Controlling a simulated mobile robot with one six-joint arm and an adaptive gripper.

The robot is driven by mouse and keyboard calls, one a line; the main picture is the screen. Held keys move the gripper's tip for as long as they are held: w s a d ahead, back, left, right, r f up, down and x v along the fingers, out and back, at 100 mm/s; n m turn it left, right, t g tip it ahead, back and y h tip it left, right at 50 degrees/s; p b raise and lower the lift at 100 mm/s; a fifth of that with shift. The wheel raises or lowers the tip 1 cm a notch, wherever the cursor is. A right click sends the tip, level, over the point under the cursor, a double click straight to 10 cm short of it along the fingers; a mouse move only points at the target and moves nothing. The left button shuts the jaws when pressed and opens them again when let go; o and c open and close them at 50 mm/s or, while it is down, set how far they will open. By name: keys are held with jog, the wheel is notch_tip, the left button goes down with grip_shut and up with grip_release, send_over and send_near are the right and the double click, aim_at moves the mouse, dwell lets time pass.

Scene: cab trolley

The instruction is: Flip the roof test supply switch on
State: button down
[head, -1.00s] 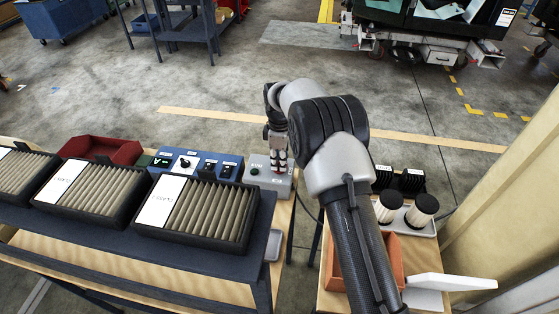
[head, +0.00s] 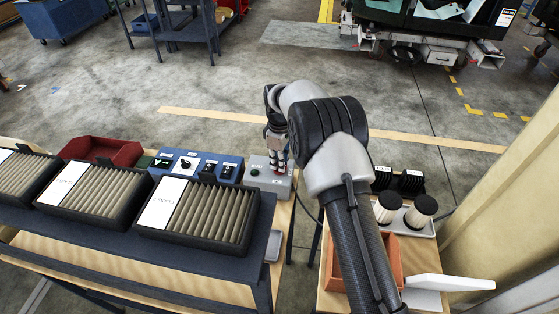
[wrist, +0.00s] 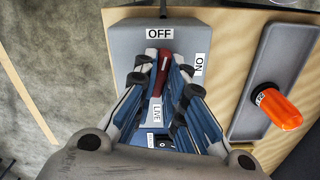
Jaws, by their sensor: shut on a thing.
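The roof test supply switch is a grey box (head: 283,186) at the right end of the workbench in the head view. In the wrist view the same box (wrist: 124,43) carries an OFF label (wrist: 160,33) at the top, an ON label (wrist: 199,65) at right and a LIVE label (wrist: 155,111). Its red lever (wrist: 163,72) points up towards OFF, tilted slightly right. My gripper (wrist: 164,68) has its fingers on either side of the lever and is shut on it. My gripper also shows over the box in the head view (head: 277,165); the fingers partly hide the lever.
A blue control panel (head: 190,173) stands left of the box. A grey tray (wrist: 250,75) with an orange object (wrist: 276,107) lies beside the box in the wrist view. Black trays of rods (head: 200,216) stand in front. An orange bin (head: 390,262) lies below my arm.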

jog(key=m+p, duration=0.1)
jog(key=m, duration=1)
jog(key=shift+m, duration=2.1)
jog(key=c, duration=1.7)
grip_release()
jog(key=shift+o, duration=0.2)
jog(key=shift+r, duration=0.1)
notch_tip(320, 180, up, 12)
